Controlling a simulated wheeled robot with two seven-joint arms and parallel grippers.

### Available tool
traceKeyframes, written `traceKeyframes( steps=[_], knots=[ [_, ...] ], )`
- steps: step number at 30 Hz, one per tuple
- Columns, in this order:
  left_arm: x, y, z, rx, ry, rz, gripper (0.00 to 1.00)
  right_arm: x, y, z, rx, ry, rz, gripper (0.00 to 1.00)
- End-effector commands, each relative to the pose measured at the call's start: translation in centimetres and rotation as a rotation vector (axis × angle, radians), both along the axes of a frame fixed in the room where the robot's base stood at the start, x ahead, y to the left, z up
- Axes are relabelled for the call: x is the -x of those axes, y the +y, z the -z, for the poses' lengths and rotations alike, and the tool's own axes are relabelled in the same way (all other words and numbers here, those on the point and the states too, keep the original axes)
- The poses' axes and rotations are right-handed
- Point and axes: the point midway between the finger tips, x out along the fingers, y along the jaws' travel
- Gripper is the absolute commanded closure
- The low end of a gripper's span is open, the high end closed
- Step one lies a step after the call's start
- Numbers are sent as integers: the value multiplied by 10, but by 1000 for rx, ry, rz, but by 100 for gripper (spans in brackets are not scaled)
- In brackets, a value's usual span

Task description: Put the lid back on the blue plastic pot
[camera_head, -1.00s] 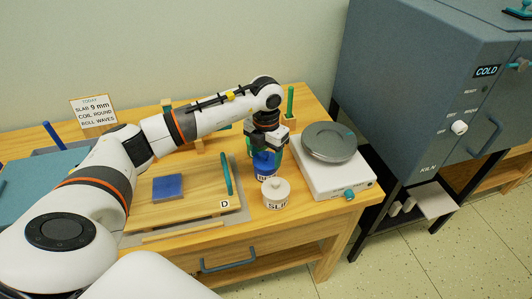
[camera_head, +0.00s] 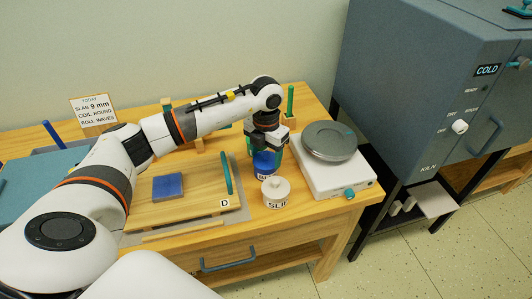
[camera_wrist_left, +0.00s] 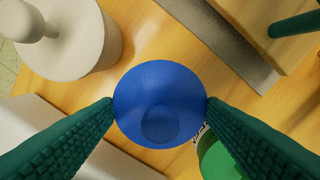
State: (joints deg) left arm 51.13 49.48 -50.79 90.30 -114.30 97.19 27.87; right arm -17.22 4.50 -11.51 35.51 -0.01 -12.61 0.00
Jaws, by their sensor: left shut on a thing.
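My left gripper (camera_head: 267,147) is over the blue plastic pot (camera_head: 265,170), which stands on the wooden table beside the white slip jar. In the left wrist view the green fingers are shut on the rim of a round blue lid (camera_wrist_left: 160,85) with a small round knob facing the camera. The lid covers what lies under it, so the pot's opening is hidden. Lid and pot look lined up in the head view, but I cannot tell whether they touch. My right gripper is not in view.
The lidded slip jar (camera_head: 275,191) stands close in front. A white scale (camera_head: 336,180) with a grey round plate is just right. A green pot (camera_wrist_left: 218,160) is close by. The wooden board (camera_head: 150,213) with a blue slab (camera_head: 167,186) lies left.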

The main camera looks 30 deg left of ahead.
Motion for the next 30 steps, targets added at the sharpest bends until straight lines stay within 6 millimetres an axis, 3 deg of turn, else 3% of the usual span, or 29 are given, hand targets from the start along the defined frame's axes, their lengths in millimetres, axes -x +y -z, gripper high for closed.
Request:
traceKeyframes(
  steps=[11,12,15,21,24,30],
  knots=[
    [0,0,0,0,0,0,56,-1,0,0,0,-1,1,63],
    [0,0,0,0,0,0,29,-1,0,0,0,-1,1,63],
    [0,0,0,0,0,0,12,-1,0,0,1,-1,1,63],
    [0,0,0,0,0,0,10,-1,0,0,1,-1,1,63],
    [0,0,0,0,0,0,0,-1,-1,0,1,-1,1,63],
    [0,0,0,0,0,0,0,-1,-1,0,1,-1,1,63]
  ],
)
